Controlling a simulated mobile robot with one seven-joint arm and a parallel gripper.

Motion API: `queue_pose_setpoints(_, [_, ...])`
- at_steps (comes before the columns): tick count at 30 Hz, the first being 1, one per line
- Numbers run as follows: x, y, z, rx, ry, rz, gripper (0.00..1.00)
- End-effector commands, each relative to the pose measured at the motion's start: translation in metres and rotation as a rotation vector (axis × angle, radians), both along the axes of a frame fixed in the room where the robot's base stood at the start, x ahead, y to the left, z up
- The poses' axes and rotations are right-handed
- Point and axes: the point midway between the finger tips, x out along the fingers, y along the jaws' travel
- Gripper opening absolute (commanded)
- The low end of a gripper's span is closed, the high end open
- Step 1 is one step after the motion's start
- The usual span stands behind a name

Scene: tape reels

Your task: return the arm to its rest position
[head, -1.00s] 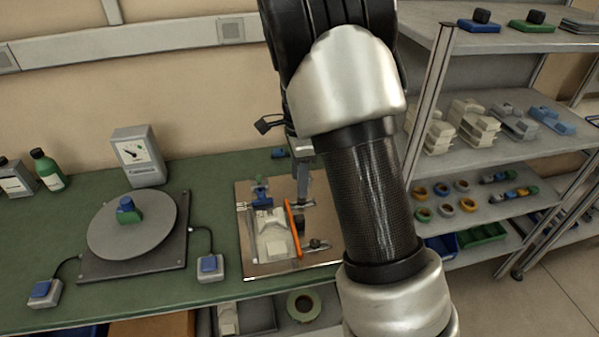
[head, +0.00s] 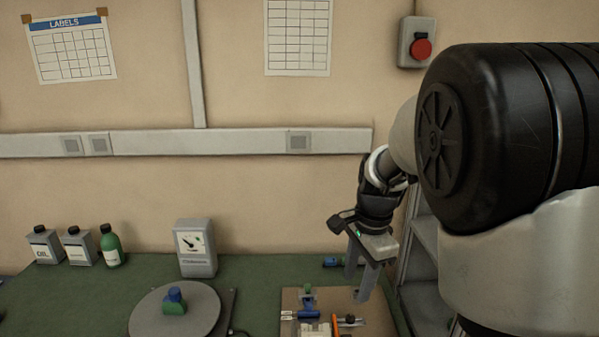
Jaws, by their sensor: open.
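My gripper (head: 357,288) is in the head view, right of the middle, with its two fingers pointing down and apart. Nothing shows between the fingers. It hangs in front of the wall, over the right part of the tan board (head: 376,318) on the bench. I cannot tell exactly how high it is. My arm fills the right side of the view, its large black and silver links close to the camera.
The green bench (head: 258,282) holds a round turntable (head: 147,312) with a blue and green piece (head: 174,302), a gauge box (head: 196,248) and several bottles. The board carries small tools. A shelf rack (head: 424,290) stands behind my arm. A red button (head: 421,49) is on the wall.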

Motion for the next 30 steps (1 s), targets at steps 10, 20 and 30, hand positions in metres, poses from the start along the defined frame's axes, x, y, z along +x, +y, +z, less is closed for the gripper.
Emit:
queue_pose_setpoints(10, [-0.127,0.001,0.102,-0.128,-0.280,0.701,0.42])
queue_pose_setpoints(20, [-0.204,-0.004,0.113,-0.387,-0.381,1.144,0.42])
queue_pose_setpoints(30, [-0.211,-0.005,0.111,-0.421,-0.383,1.193,0.42])
